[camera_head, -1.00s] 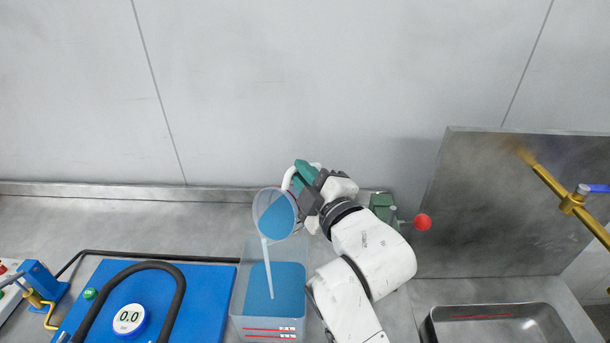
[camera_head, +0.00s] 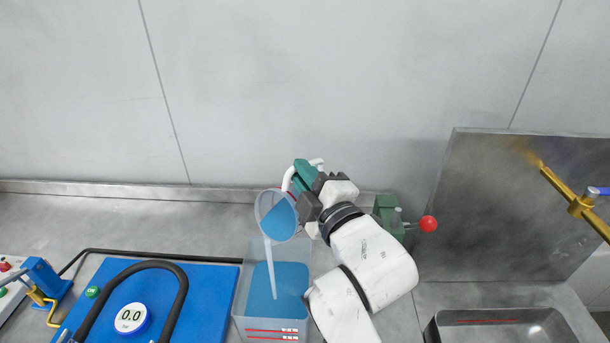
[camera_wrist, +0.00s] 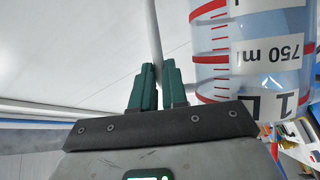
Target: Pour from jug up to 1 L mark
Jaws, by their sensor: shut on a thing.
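My gripper (camera_head: 303,181) is shut on the white handle of the clear jug (camera_head: 277,214). The wrist view shows its green fingers (camera_wrist: 157,88) closed on the handle (camera_wrist: 154,40), with the jug's red graduations and "750 ml" label (camera_wrist: 275,53) to the right. The jug is tilted to the left, with blue liquid inside. A pale stream (camera_head: 270,265) runs from its lip down into the clear square container (camera_head: 239,303) below. Blue liquid (camera_head: 290,280) stands in that container. Two red lines with small labels (camera_head: 270,334) mark its near wall; the labels are too small to read.
A blue board (camera_head: 205,290) with a gauge reading 0.0 (camera_head: 131,318) and a black hose (camera_head: 180,290) lies left. A metal basin (camera_head: 500,330) is at lower right. A red-knobbed green device (camera_head: 388,212) stands behind my arm, near a metal panel (camera_head: 510,200).

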